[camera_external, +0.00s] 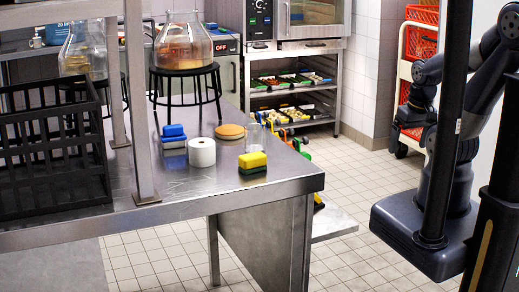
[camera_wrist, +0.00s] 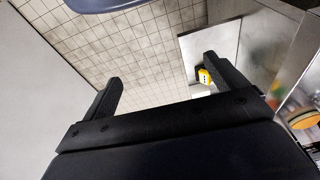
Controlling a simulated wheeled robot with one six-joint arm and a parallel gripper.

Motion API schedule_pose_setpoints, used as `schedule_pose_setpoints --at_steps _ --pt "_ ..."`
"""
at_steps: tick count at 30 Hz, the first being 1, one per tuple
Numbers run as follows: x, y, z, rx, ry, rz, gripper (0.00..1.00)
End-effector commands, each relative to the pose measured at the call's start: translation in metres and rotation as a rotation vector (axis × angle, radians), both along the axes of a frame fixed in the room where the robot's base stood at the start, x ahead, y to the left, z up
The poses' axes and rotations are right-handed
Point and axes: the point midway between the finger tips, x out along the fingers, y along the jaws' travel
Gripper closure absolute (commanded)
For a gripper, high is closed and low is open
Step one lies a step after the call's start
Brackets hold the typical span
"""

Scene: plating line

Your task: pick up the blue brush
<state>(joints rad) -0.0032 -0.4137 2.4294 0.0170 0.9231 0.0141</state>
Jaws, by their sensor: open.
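A blue-topped object (camera_external: 173,133) with a paler lower part stands on the steel table, left of a white roll. I cannot tell whether it is the blue brush. No clear blue brush shows in the wrist view. My gripper (camera_wrist: 162,88) shows in the wrist view with its two black fingers wide apart and nothing between them but tiled floor beyond. In the external view my arm is at the right, well away from the table, and its fingers cannot be made out.
The steel table (camera_external: 105,228) holds the white roll (camera_external: 202,153), a yellow-green sponge (camera_external: 252,162), an orange round pad (camera_external: 230,131), glass vessels on stands and a black crate (camera_external: 50,150). A yellow-black item (camera_wrist: 205,77) lies low beside the table. Tiled floor separates table and arm.

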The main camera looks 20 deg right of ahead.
Motion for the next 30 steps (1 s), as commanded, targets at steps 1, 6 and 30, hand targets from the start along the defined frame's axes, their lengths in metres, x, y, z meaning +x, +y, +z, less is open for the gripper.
schedule_pose_setpoints --at_steps 1,6,30 --pt "-0.002 0.0 -0.001 -0.002 0.004 0.003 0.12" --pt "-0.002 0.0 -0.001 -0.001 0.004 0.002 0.26" --pt "0.056 0.04 0.02 0.101 -0.017 0.2 0.51"
